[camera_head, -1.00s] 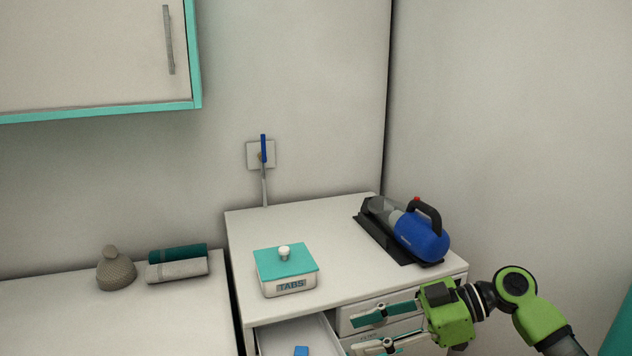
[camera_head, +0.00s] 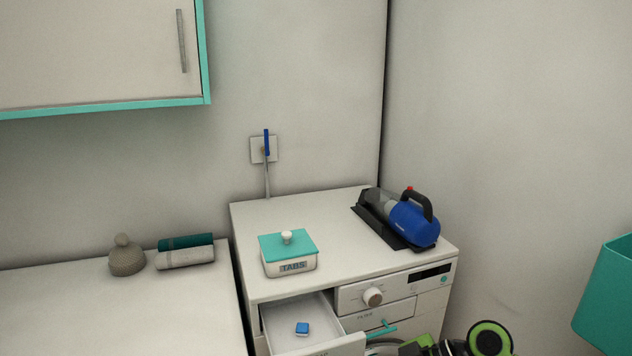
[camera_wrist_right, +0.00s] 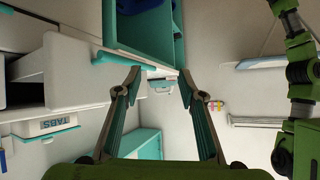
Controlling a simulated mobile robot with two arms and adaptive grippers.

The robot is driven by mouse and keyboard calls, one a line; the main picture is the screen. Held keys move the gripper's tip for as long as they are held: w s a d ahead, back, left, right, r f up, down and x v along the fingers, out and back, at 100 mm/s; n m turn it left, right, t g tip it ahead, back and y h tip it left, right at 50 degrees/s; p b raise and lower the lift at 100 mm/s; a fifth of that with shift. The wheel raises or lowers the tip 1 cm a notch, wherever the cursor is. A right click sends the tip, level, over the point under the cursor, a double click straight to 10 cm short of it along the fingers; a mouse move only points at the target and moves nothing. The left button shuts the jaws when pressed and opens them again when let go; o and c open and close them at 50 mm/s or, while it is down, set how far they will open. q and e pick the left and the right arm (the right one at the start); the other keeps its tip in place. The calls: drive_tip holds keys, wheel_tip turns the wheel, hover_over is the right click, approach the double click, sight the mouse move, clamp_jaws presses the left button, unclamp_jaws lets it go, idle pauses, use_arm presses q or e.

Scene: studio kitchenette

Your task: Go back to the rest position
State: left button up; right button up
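My right gripper (camera_wrist_right: 165,72) shows in the right wrist view with its two fingers apart and nothing between them. In the head view only green and black parts of my right arm show at the bottom edge, below the washing machine (camera_head: 335,225); its fingers cannot be made out there. My left gripper is not in view. The detergent drawer (camera_head: 312,307) is pulled out, and a small blue tab (camera_head: 302,329) lies in it. The white TABS box (camera_head: 290,264) with its teal lid on stands on top of the machine.
A blue handheld vacuum (camera_head: 410,223) sits on a black base on the machine's right side. A grey knitted item (camera_head: 126,256) and rolled towels (camera_head: 186,252) lie on the left counter (camera_head: 120,310). A teal bin (camera_head: 608,290) is at the right edge.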

drive_tip(key=s+d+f+m+t+h, duration=0.15)
drive_tip(key=s+f+m+h, duration=0.35)
drive_tip(key=s+f, duration=0.7)
drive_tip(key=s+d+f+m+t+h, duration=0.1)
drive_tip(key=s+d+f+m+h, duration=0.1)
drive_tip(key=s+d+m+h, duration=0.25)
drive_tip(key=s+d+f+m+h, duration=0.2)
drive_tip(key=s+d+m, duration=0.2)
drive_tip(key=s+d, duration=0.3)
wheel_tip(320, 180, down, 30)
drive_tip(key=g+b, duration=0.1)
drive_tip(key=b, duration=0.4)
use_arm(q)
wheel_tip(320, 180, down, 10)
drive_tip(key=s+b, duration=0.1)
drive_tip(key=b, duration=0.4)
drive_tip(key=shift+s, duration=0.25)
use_arm(e)
drive_tip(key=s+d+f, duration=0.2)
drive_tip(key=s+f, duration=0.6)
drive_tip(key=f, duration=0.3)
drive_tip(key=s+d+f+g, duration=0.1)
drive_tip(key=s+f, duration=0.8)
drive_tip(key=f, duration=0.2)
drive_tip(key=shift+s+d, duration=0.2)
drive_tip(key=shift+d, duration=0.2)
drive_tip(key=shift+f, duration=0.1)
